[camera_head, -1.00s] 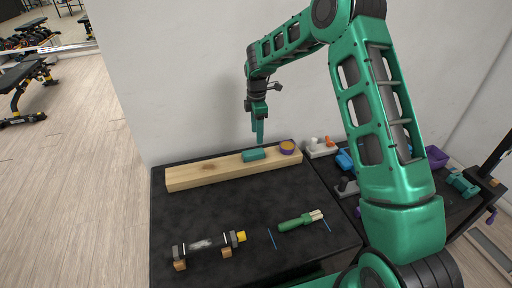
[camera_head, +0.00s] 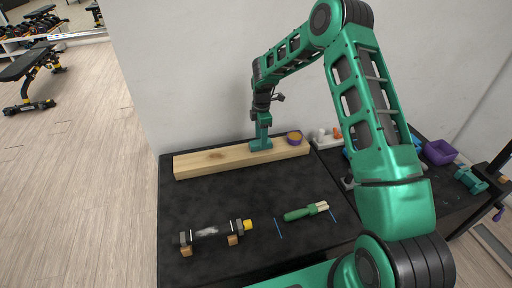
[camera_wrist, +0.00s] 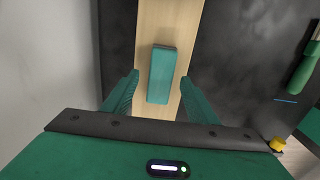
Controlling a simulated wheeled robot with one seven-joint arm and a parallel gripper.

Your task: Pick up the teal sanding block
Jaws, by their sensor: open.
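The teal sanding block (camera_wrist: 161,76) lies on top of the long wooden beam (camera_wrist: 147,25) in the wrist view. In the head view the block (camera_head: 256,147) is partly hidden by my gripper (camera_head: 263,136), which is down at it. In the wrist view my gripper (camera_wrist: 158,93) is open. Its two green fingers stand on either side of the near end of the block, with gaps on both sides. The beam (camera_head: 205,163) rests along the back of the black table (camera_head: 205,200).
A green-handled tool (camera_head: 303,213) and a dark bar on wooden blocks (camera_head: 210,233) lie nearer the front. A purple bin (camera_head: 439,152) stands at right. The wall rises close behind the beam.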

